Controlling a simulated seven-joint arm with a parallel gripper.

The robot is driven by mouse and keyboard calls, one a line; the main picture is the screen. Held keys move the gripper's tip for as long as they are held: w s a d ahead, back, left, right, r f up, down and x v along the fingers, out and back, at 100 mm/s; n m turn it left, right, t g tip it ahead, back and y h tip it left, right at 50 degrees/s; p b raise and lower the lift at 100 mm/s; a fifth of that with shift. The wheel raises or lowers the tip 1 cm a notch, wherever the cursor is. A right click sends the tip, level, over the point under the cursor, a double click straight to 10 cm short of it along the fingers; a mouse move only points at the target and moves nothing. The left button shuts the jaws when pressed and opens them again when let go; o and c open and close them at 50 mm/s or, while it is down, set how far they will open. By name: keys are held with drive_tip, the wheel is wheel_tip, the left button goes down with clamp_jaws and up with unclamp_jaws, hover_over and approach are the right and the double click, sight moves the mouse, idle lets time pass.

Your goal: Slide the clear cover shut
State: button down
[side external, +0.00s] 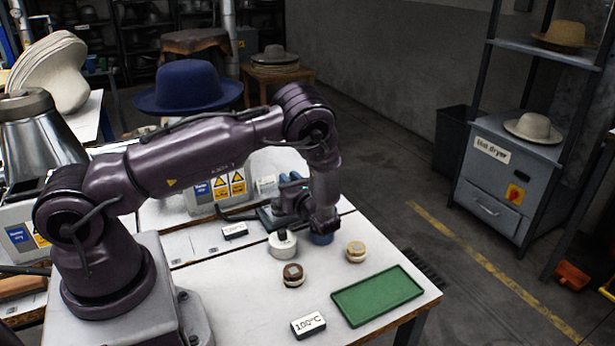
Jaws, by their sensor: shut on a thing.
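My gripper (321,223) points down over the worktable, to the right of a small grey-green device (275,218). The fingertips are small and partly hidden here, and I cannot tell whether the piece touches the table. I cannot make out a clear cover in this view; the area behind my gripper is partly hidden by my arm.
A green tray (377,296) and a "100°C" block (308,325) lie near the front edge. A blue hat (188,88) is behind.

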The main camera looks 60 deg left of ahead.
drive_tip(key=shift+s+f, duration=0.1)
drive_tip(key=shift+s, duration=0.55)
drive_tip(key=c, duration=1.1)
unclamp_jaws()
drive_tip(key=shift+w+d, duration=0.1)
drive_tip(key=shift+d, duration=0.2)
drive_tip(key=d, duration=1.2)
drive_tip(key=shift+d, duration=0.25)
